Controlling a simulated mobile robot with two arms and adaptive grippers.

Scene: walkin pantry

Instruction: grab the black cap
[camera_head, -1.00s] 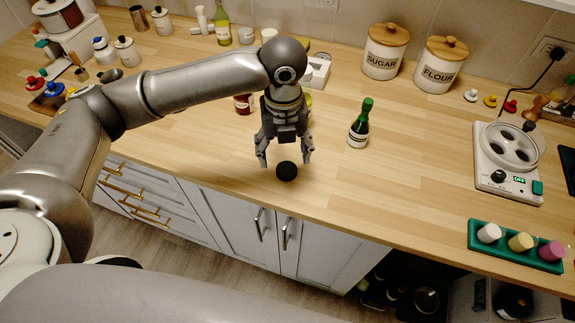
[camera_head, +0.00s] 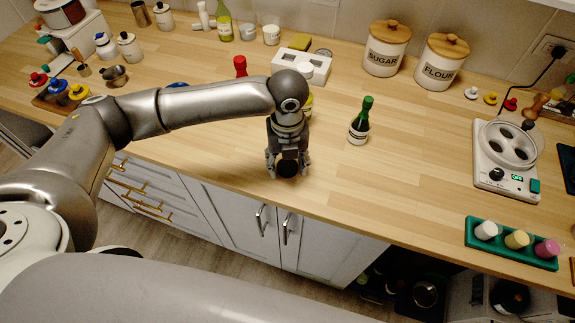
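The black cap (camera_head: 287,168) is a small dark round piece near the front edge of the wooden counter, in the middle of the head view. My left gripper (camera_head: 287,172) points down over it, with one finger on each side. The fingers are drawn in close and look shut on the cap, which appears at counter level. The finger contact is partly hidden. My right gripper is not in view.
A green bottle (camera_head: 360,122) stands right of the gripper. A green tray (camera_head: 468,236) with several caps and a white device (camera_head: 492,178) are at the right. The counter between is clear.

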